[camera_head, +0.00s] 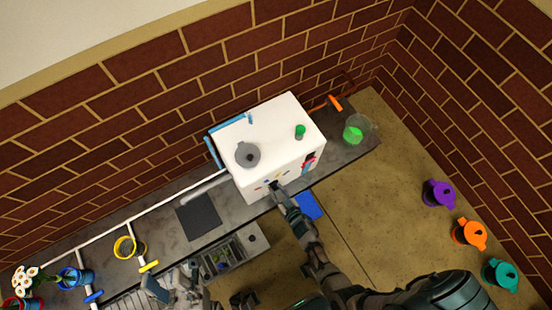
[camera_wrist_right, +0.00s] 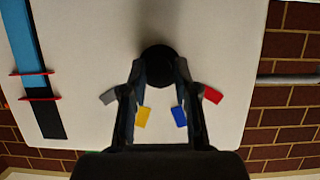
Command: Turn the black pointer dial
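The black pointer dial (camera_wrist_right: 158,62) is a dark round knob on the white box's face in the right wrist view. Grey, yellow, blue and red marks surround it. My right gripper (camera_wrist_right: 160,72) has one finger on each side of the dial, very close to its edges; I cannot tell whether they press on it. The dial's pointer direction is not clear. In the head view my right gripper (camera_head: 275,188) reaches the front face of the white box (camera_head: 272,136) and hides the dial. My left gripper (camera_head: 158,288) is low at the left, away from the box; its opening is unclear.
A grey knob (camera_head: 247,155) and a green button (camera_head: 300,131) are on top of the box. A glass with green content (camera_head: 355,130) stands to the right. A brick wall is behind.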

